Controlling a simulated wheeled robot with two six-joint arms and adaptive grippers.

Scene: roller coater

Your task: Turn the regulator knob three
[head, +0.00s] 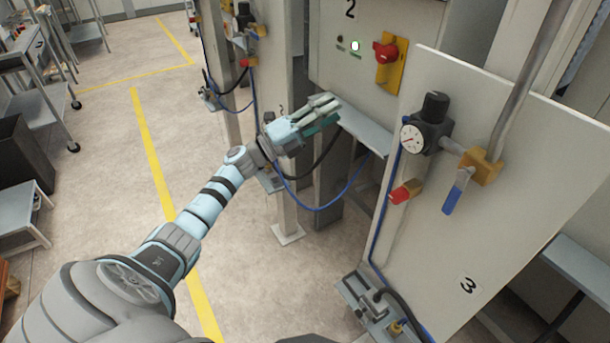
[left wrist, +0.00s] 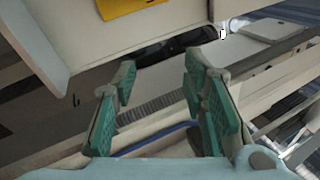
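The regulator of station three has a black knob (head: 435,107) on top of a dark body with a round white gauge (head: 412,137). It is mounted on a pale panel (head: 500,240) marked 3, at the right in the head view. My left gripper (head: 330,108) is left of the regulator, apart from it, near a grey ledge. In the left wrist view its green-padded fingers (left wrist: 162,105) are spread with nothing between them. The knob is not recognisable in the left wrist view. My right gripper is not in view.
A blue-handled valve (head: 454,195), a red-ended fitting (head: 404,192) and a blue hose surround the regulator. A grey ledge (head: 365,130) juts out near my gripper. Open floor (head: 110,200) lies left.

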